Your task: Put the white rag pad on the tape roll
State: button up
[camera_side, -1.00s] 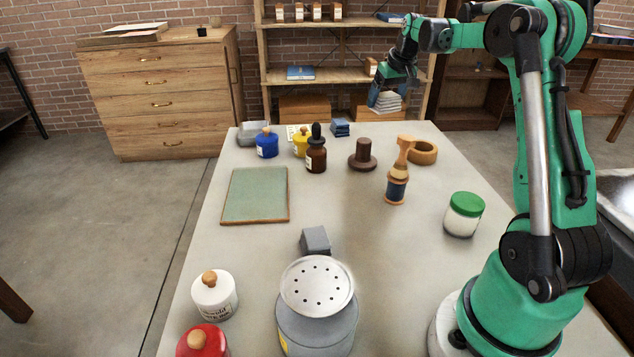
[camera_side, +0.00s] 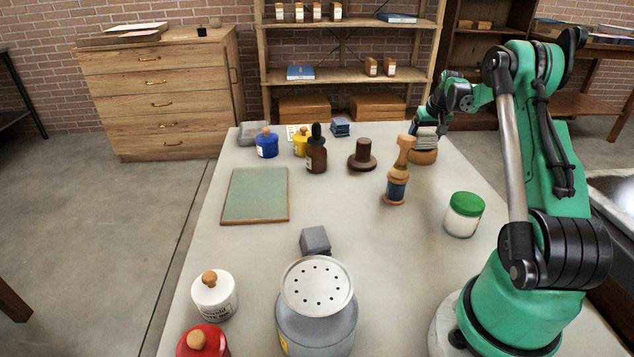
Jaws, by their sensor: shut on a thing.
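The tape roll (camera_side: 424,157) is a tan-brown ring lying flat near the far right of the grey table. The white rag pad (camera_side: 426,138) is a pale, layered stack directly above the roll, covering its top and hole. It looks to be on or just over the roll; I cannot tell whether it bears on it. My gripper (camera_side: 430,128) is over the roll, shut on the pad from above. Its fingertips are small and partly hidden.
A wooden-handled tool with a blue band (camera_side: 397,185) stands just in front of the roll. A brown hat-shaped piece (camera_side: 362,156) is to the left, and a green-lidded jar (camera_side: 463,214) is nearer.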

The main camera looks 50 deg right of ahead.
jog(key=o, duration=1.1)
jog(key=shift+f, duration=0.1)
jog(key=shift+c, duration=0.2)
jog(key=v, duration=1.2)
jog(key=w+a+r+n, duration=0.2)
jog(key=w+a, duration=0.2)
jog(key=a, duration=0.5)
jog(key=s+a+f+n+t+y, duration=0.1)
jog(key=a+n+t, duration=0.1)
jog(key=a, duration=1.2)
jog(key=s+a+f+n+t+y, duration=0.2)
jog(key=a+n, duration=0.3)
jog(key=a, duration=1)
jog(key=shift+f, duration=0.2)
